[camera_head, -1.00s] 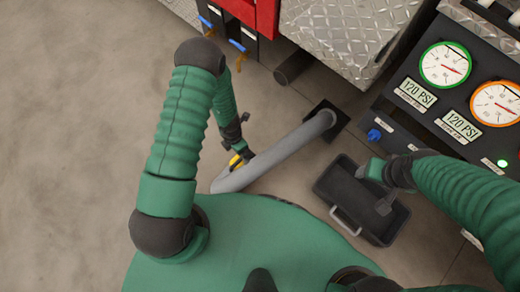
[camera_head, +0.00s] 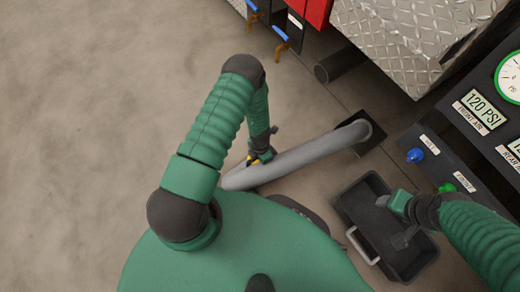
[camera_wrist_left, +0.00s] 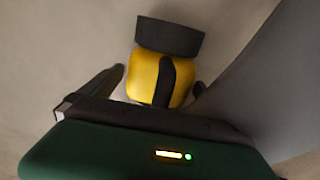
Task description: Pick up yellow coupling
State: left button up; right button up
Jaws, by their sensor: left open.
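The yellow coupling (camera_wrist_left: 145,78) has a black ring at its far end and a black strip along its side. In the left wrist view it lies between the two fingers of my open left gripper (camera_wrist_left: 150,92), with no clear grip on it. In the head view only a small bit of the yellow coupling (camera_head: 252,160) shows, beside the lower end of the grey hose. My left gripper (camera_head: 262,154) is down there, partly hidden by my arm. My right gripper (camera_head: 393,222) is over the black tray; its finger gap is not clear.
The grey hose (camera_head: 300,155) runs from a black square plate (camera_head: 372,130) and passes right of the coupling. The black tray (camera_head: 415,262) with a grey handle lies right. A control panel (camera_head: 450,150) and red truck parts (camera_head: 318,10) bound the right and top. Left floor is free.

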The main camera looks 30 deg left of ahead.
pick_arm(q)
jog(key=shift+f, duration=0.75)
jog(key=shift+r, duration=0.2)
jog(key=c, duration=1.8)
jog(key=shift+a, duration=0.1)
